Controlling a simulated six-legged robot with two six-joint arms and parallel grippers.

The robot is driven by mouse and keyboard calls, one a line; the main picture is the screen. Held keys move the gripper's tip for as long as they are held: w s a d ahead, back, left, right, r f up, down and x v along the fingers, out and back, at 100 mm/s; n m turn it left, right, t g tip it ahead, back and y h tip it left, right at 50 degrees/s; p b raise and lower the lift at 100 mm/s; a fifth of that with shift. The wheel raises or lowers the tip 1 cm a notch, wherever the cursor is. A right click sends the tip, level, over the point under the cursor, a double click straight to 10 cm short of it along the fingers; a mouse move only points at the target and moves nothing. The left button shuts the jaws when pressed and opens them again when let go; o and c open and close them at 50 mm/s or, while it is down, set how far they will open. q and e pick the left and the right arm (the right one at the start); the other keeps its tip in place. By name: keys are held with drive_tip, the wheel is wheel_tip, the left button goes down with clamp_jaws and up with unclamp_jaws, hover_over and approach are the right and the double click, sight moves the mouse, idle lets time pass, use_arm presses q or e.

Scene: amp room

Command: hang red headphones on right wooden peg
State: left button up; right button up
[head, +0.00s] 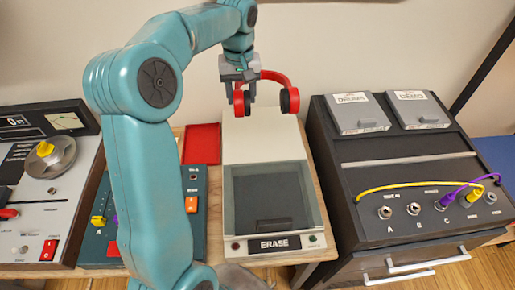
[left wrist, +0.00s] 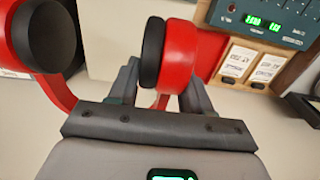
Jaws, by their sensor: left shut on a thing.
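The red headphones (head: 274,78) have a red band and black ear pads. My left gripper (head: 240,94) is shut on one red ear cup and holds the headphones up, above or near the back of the white-topped eraser unit. In the left wrist view the held ear cup (left wrist: 178,55) sits between the fingers of my left gripper (left wrist: 160,85), and the other ear cup (left wrist: 45,35) hangs free at the upper left. No wooden peg shows in either view. My right gripper is not in view.
The eraser unit (head: 268,160) with a dark glass front stands mid-table. At right is a black patch console (head: 400,170) with yellow and purple cables. At left are a teal panel (head: 95,235) and a dial device (head: 40,190). A red tray (head: 201,142) lies behind.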

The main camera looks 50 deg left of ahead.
use_arm(q)
wheel_tip(320, 180, down, 18)
drive_tip(key=shift+f, duration=0.1)
drive_tip(key=shift+f, duration=0.1)
drive_tip(key=o, duration=1.2)
drive_tip(key=r, duration=1.6)
drive_tip(key=shift+w+a+r, duration=0.1)
drive_tip(key=shift+w+r, duration=0.05)
drive_tip(key=shift+w, duration=0.1)
